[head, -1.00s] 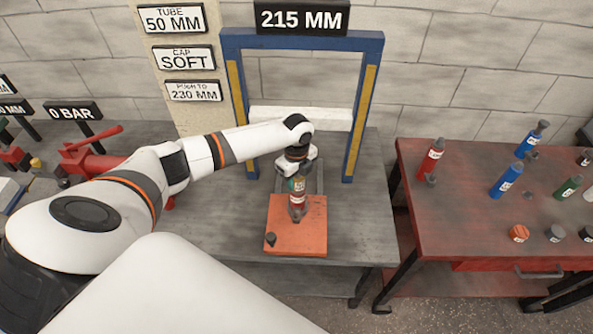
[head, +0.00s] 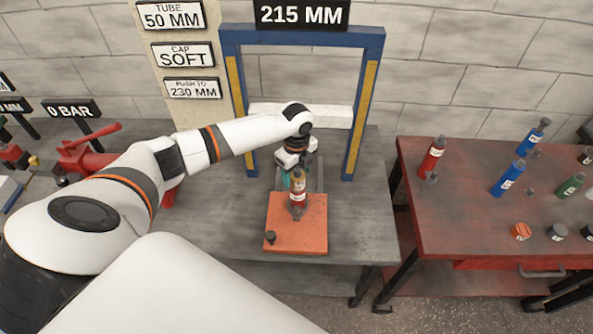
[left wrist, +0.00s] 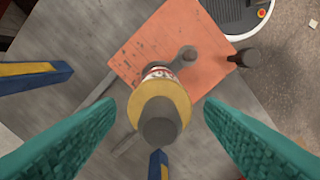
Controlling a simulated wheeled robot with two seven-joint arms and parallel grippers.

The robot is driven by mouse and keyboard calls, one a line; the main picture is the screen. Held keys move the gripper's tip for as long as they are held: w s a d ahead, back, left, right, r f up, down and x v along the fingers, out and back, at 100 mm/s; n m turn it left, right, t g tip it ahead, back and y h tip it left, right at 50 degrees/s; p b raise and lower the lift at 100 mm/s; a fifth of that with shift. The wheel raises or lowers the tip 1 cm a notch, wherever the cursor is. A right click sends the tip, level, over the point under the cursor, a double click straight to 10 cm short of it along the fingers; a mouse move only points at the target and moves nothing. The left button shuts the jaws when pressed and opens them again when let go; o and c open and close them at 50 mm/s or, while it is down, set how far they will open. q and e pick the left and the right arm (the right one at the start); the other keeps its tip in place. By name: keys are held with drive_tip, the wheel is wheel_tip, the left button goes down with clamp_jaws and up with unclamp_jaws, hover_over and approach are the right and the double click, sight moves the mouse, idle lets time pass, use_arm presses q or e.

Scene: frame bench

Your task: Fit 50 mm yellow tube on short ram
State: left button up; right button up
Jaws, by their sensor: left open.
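A red ram with a white label (head: 298,196) stands on the orange plate (head: 312,238) on the grey bench. A yellow ring-like piece (left wrist: 177,88) sits around its upper end, and a grey round end (left wrist: 160,131) shows through its middle in the left wrist view. My left gripper (head: 295,176) is open, just behind and above the ram's top. In the left wrist view its teal fingers (left wrist: 160,125) stand apart on either side of the yellow piece, with visible gaps. Whether the yellow piece is fully seated is unclear. My right gripper is out of view.
A blue frame (head: 375,75) with a white crossbar (head: 300,116) stands behind the plate, under a 215 MM sign (head: 301,15). A dark peg (head: 270,238) stands on the plate's front left corner. The red table (head: 460,215) at right holds several bottle-shaped cylinders and caps.

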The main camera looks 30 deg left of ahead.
sight(297, 169)
use_arm(q)
wheel_tip(297, 169, up, 8)
drive_tip(key=shift+r+b, duration=0.1)
drive_tip(key=shift+b, duration=0.9)
drive_tip(key=shift+r, duration=0.6)
drive_tip(key=shift+d+f, duration=0.1)
